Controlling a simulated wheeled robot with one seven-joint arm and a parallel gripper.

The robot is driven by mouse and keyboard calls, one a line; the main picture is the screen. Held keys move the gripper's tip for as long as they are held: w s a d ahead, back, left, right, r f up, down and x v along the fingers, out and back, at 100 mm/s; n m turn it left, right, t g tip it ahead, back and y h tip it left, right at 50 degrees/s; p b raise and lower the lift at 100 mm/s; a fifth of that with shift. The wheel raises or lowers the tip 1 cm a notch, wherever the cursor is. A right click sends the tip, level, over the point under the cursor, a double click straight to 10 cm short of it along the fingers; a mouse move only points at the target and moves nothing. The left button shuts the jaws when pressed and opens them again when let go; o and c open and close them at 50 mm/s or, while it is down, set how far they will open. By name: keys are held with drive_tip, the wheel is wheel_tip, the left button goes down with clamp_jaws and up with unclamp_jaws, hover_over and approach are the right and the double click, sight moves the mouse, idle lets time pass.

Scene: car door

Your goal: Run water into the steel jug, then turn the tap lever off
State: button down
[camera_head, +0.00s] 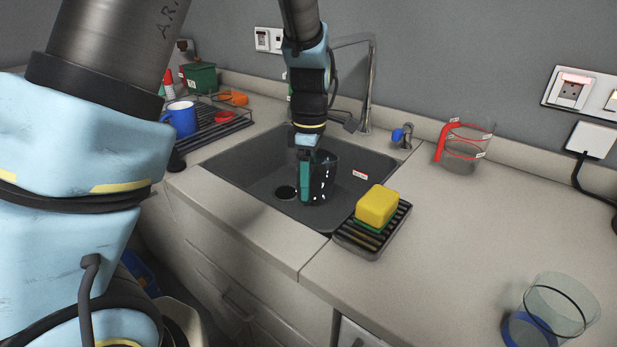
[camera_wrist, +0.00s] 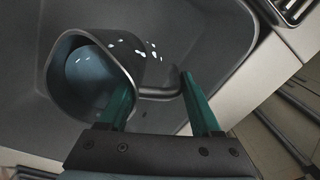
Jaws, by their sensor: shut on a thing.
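The steel jug (camera_head: 323,178) is dark and shiny and is down in the grey sink basin (camera_head: 240,170). In the wrist view the jug (camera_wrist: 128,58) is at the left, its mouth towards the camera, with a pale blue surface inside; I cannot tell if this is water. My gripper (camera_head: 310,185), with teal fingers (camera_wrist: 158,88), is shut on the jug at its side; the exact hold is unclear. The chrome tap (camera_head: 371,85) stands behind the sink, partly behind my arm. The blue tap lever (camera_head: 397,135) is right of it. No water stream is visible.
A yellow sponge (camera_head: 377,205) lies on a dark rack (camera_head: 352,240) at the sink's right front. A clear jug with a red handle (camera_head: 463,145) and a glass jar (camera_head: 560,305) stand on the right counter. A blue mug (camera_head: 181,119) stands left.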

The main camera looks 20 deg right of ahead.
drive_tip(key=shift+r+g+y+p, duration=0.1)
drive_tip(key=shift+g+y+p, duration=0.25)
drive_tip(key=shift+p, duration=0.7)
